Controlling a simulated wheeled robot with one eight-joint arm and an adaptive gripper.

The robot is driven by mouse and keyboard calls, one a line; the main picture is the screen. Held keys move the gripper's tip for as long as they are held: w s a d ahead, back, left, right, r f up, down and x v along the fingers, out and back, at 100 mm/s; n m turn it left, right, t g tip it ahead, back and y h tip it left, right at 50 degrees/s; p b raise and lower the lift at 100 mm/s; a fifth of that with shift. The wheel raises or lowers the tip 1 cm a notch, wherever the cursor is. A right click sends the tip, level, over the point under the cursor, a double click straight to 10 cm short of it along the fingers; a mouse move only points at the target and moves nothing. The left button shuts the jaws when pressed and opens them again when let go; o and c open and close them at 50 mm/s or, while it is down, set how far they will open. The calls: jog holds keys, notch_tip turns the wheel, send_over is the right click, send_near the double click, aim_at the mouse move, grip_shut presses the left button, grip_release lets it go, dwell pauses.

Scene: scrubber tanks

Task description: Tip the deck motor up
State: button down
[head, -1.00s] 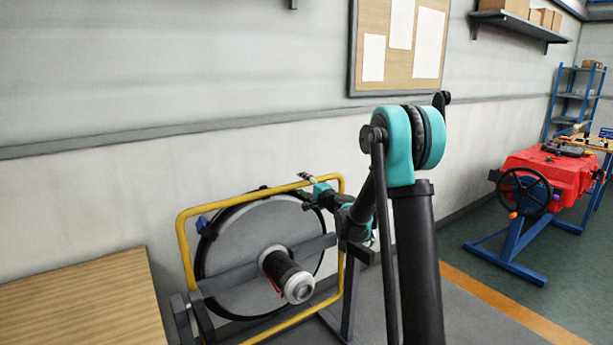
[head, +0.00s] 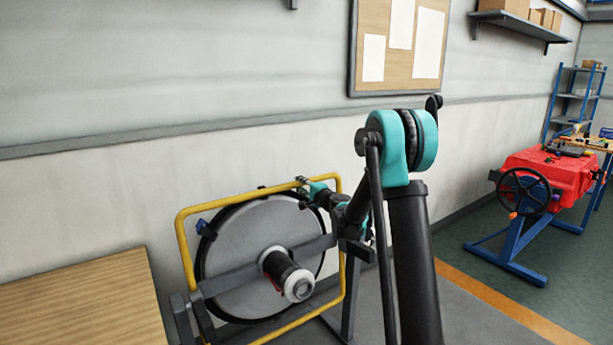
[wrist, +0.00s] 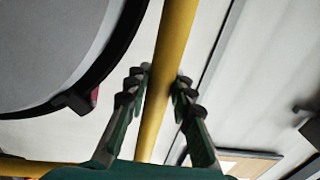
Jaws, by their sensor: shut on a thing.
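The deck motor is a round grey disc (head: 225,250) with a dark rim and a black, silver-ended motor (head: 290,278) at its middle, inside a yellow tube frame (head: 235,199). The disc stands upright, facing me. My gripper (head: 303,181) is at the frame's top bar, near its right corner. In the wrist view the two fingers (wrist: 160,90) lie on either side of the yellow bar (wrist: 165,75), shut on it. Part of the disc (wrist: 50,45) shows at the left there. My arm hides part of the frame's right side.
A wooden bench top (head: 80,310) is at the left front. A wall with a pin board (head: 398,45) stands behind. A red machine (head: 550,172) with a black handwheel on a blue stand is at the right. The floor (head: 460,240) between is clear.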

jog(key=shift+w+a+f, duration=0.25)
jog(key=shift+w+a, duration=0.2)
jog(key=shift+w, duration=0.25)
jog(key=shift+w+a+f, duration=0.25)
jog(key=shift+w+a, duration=0.25)
jog(key=shift+w, duration=0.15)
jog(key=shift+w+a+f, duration=0.25)
jog(key=shift+w+a, duration=0.2)
jog(key=shift+w, duration=0.25)
jog(key=shift+w, duration=0.1)
jog(key=w+a, duration=0.1)
jog(key=w+f, duration=0.1)
jog(key=w+a+f, duration=0.1)
jog(key=shift+w+a+f, duration=0.25)
jog(key=shift+w+a, duration=0.05)
jog(key=shift+a, duration=0.05)
jog(key=c, duration=1.6)
grip_release()
jog(key=shift+w+f, duration=0.1)
jog(key=o, duration=0.5)
